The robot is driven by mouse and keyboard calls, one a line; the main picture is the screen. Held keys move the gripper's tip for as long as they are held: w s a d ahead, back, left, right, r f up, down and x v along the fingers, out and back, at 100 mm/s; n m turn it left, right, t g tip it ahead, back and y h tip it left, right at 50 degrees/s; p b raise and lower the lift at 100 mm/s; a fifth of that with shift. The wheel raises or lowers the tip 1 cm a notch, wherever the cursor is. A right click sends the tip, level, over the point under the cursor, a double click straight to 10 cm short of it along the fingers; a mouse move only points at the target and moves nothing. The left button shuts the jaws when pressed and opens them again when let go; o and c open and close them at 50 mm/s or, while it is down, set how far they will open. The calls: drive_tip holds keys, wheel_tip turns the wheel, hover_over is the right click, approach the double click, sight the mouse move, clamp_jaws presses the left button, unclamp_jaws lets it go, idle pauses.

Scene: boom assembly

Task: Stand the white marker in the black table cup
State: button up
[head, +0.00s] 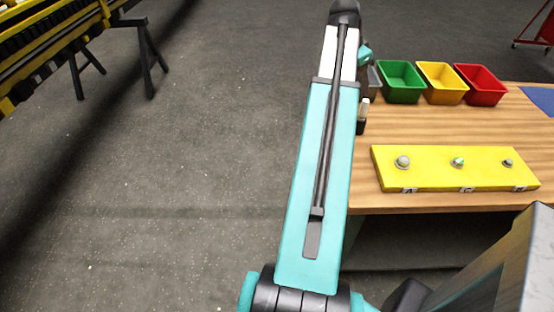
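I cannot make out the white marker or the black table cup for certain. A small upright thing with a pale top and a dark lower part (363,112) shows at the table's left edge, just right of my arm. It is partly hidden by the arm and too small to identify. My teal arm reaches up the middle of the head view, and its far end bends away near the top. My gripper is not visible, so its hold cannot be seen.
A wooden table (520,120) stands at the right. Green (401,84), yellow (441,84) and red (480,86) bins line its back. A yellow board (440,174) with three knobs lies in front. A blue mat (540,98) is far right. The left floor is open.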

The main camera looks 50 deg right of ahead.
drive_tip(key=w+a+f+n+y, duration=0.1)
drive_tip(key=w+a+f+n, duration=0.2)
drive_tip(key=w+a+f, duration=0.45)
drive_tip(key=w+a+f+n+y, duration=0.1)
drive_tip(key=w+a+f+n, duration=0.3)
drive_tip(key=w+f, duration=0.6)
drive_tip(key=w+a+f+n+y, duration=0.1)
drive_tip(key=w+a+f+n, duration=0.15)
drive_tip(key=a+f, duration=0.7)
drive_tip(key=w+a+f+n, duration=0.1)
drive_tip(key=a+f+n, duration=0.2)
drive_tip(key=a+f, duration=0.65)
drive_tip(key=s+a+f+n, duration=0.2)
drive_tip(key=a+f+n, duration=0.1)
drive_tip(key=a+f, duration=0.6)
drive_tip(key=s+a+f+n+g, duration=0.1)
drive_tip(key=s+a+f+n, duration=0.1)
drive_tip(key=s+a+f, duration=0.3)
drive_tip(key=s+a+f+n+g, duration=0.1)
drive_tip(key=s+a+f+n, duration=0.2)
drive_tip(key=s+a, duration=0.4)
drive_tip(key=s+a+f+n+g+y, duration=0.1)
drive_tip(key=s+a+f+n, duration=0.2)
drive_tip(key=a, duration=0.8)
wheel_tip(320, 180, down, 4)
drive_tip(key=s, duration=0.2)
drive_tip(key=shift+s+r+g, duration=0.2)
drive_tip(key=shift+s+g, duration=0.1)
drive_tip(key=shift+s, duration=0.1)
